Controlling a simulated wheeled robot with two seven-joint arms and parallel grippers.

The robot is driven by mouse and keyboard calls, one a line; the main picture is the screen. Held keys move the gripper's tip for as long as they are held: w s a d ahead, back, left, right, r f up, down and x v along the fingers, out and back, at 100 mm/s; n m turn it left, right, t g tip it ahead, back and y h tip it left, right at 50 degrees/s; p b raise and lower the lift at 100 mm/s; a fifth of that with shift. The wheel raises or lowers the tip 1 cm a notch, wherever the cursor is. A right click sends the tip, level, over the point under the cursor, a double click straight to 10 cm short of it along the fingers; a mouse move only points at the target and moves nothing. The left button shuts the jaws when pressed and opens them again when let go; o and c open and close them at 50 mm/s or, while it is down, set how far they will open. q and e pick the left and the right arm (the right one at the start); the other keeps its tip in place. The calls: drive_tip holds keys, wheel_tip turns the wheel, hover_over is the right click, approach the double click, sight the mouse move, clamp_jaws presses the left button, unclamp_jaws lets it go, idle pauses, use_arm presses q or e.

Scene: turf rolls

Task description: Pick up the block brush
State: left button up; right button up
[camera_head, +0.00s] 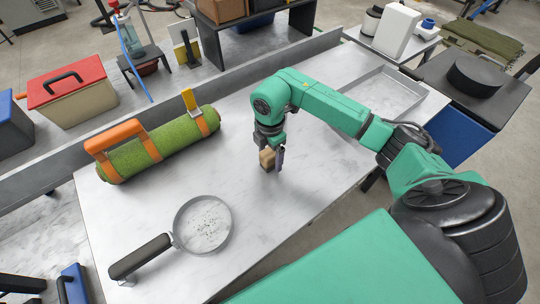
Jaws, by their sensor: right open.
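The gripper is open. My left gripper is not in view.
A green turf roll (150,155) with orange straps lies at the table's left. A round sieve or pan (203,224) with a black handle lies at the front left. A shallow metal tray (376,97) is at the back right. The table around the block is clear.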

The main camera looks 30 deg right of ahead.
sight(270, 151)
clamp_jaws()
drive_tip(key=shift+r, duration=0.15)
wheel_tip(270, 151, up, 10)
drive_tip(key=shift+w+f+b, duration=0.15)
drive_tip(key=shift+b, duration=0.8)
wheel_tip(270, 151, up, 10)
drive_tip(key=p, duration=0.2)
drive_tip(key=shift+p, duration=0.35)
drive_tip(key=c, duration=0.6)
unclamp_jaws()
drive_tip(key=c, duration=0.7)
